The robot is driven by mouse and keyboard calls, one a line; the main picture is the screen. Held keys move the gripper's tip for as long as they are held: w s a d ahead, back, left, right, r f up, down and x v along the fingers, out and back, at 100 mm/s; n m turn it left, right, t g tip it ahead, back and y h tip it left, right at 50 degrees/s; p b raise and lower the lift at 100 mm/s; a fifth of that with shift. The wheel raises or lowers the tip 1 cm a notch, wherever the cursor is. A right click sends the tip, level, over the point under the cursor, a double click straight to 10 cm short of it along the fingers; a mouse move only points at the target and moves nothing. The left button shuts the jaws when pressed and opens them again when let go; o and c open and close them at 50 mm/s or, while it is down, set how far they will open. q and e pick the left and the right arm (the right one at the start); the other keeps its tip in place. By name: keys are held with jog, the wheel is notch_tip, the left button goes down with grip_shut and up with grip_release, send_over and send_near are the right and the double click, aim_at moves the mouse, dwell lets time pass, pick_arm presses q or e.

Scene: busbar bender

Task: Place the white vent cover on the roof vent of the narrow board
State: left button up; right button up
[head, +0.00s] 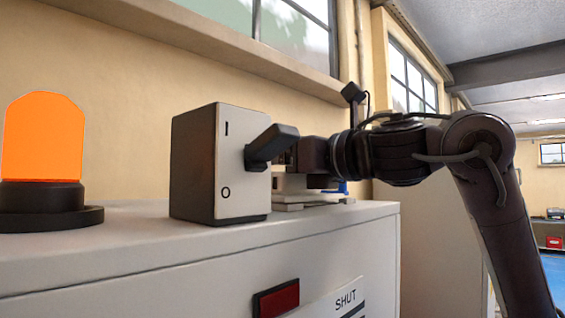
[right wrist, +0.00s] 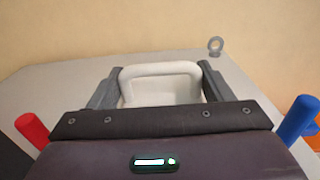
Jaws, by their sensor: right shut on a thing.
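My right gripper (right wrist: 158,85) is shut on the white vent cover (right wrist: 160,70), a rounded white hood between its two dark fingers in the right wrist view. In the head view, the gripper is behind the switch box and its lever, low over the cabinet top, and its fingers are mostly hidden. A white piece (head: 290,183) shows there, above a pale flat plate (head: 312,200). I cannot tell whether the cover touches anything below. The roof vent cannot be made out. My left gripper is not in view.
A switch box (head: 228,165) with a dark lever (head: 270,146) stands close in front of the gripper. An orange beacon (head: 43,140) stands at left on the cabinet (head: 130,220). A red post (right wrist: 32,130) and blue post (right wrist: 298,118) flank the gripper. A grey ring (right wrist: 215,46) stands beyond.

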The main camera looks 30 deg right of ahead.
jog(key=shift+d+f, duration=0.1)
jog(key=shift+f, duration=0.2)
jog(key=shift+f, duration=0.15)
jog(key=o, duration=1)
jog(key=shift+o, duration=0.2)
